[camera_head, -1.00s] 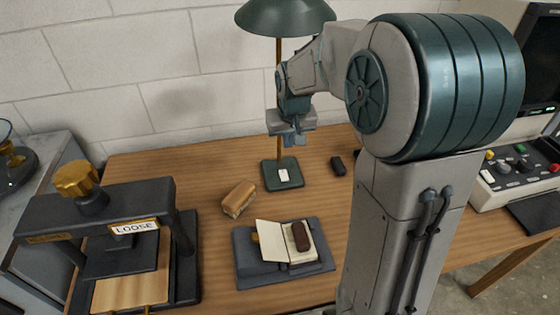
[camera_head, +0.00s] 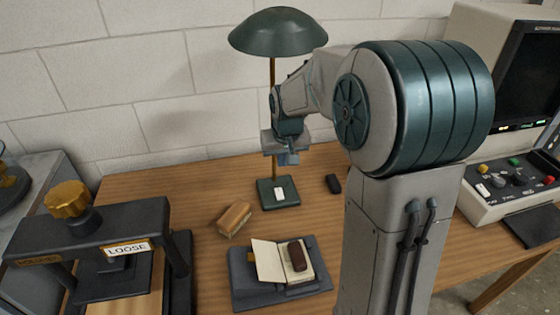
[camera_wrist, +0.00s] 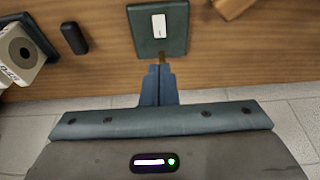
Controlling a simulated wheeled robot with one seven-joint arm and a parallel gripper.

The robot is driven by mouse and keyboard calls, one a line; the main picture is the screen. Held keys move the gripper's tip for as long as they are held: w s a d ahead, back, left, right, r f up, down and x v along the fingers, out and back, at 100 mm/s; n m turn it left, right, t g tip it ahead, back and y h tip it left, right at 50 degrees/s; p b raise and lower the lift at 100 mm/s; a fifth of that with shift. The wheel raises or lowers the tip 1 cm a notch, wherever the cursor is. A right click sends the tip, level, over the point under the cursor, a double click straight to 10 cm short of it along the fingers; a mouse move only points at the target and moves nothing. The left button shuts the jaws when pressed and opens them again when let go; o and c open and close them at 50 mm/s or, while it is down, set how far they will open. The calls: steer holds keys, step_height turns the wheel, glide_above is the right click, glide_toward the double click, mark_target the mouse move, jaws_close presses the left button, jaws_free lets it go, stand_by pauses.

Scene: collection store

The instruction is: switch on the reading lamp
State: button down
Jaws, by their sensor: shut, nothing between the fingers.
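The reading lamp has a dark green dome shade (camera_head: 279,32), a thin brass post (camera_head: 272,95) and a square green base (camera_head: 278,195) on the wooden table. A white rocker switch (camera_head: 280,194) sits on top of the base. In the wrist view the lamp base (camera_wrist: 147,42) and its white switch (camera_wrist: 159,26) lie just beyond my fingertips. My gripper (camera_head: 287,158) points down above the base, apart from the switch, with its fingers together and empty. The fingers also show in the wrist view (camera_wrist: 158,85). No glow shows under the shade.
An open book (camera_head: 270,262) lies on a grey cradle with a brown weight on it. A wooden-backed brush (camera_head: 235,218) and a small dark object (camera_head: 333,184) lie near the lamp. A press labelled LOOSE (camera_head: 110,225) stands left; a console (camera_head: 510,185) stands right.

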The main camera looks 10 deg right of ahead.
steer(key=shift+s+r, duration=0.15)
steer(key=p+v, duration=0.2)
steer(key=v, duration=1.1)
steer(key=shift+s+r, duration=0.2)
steer(key=shift+s, duration=0.25)
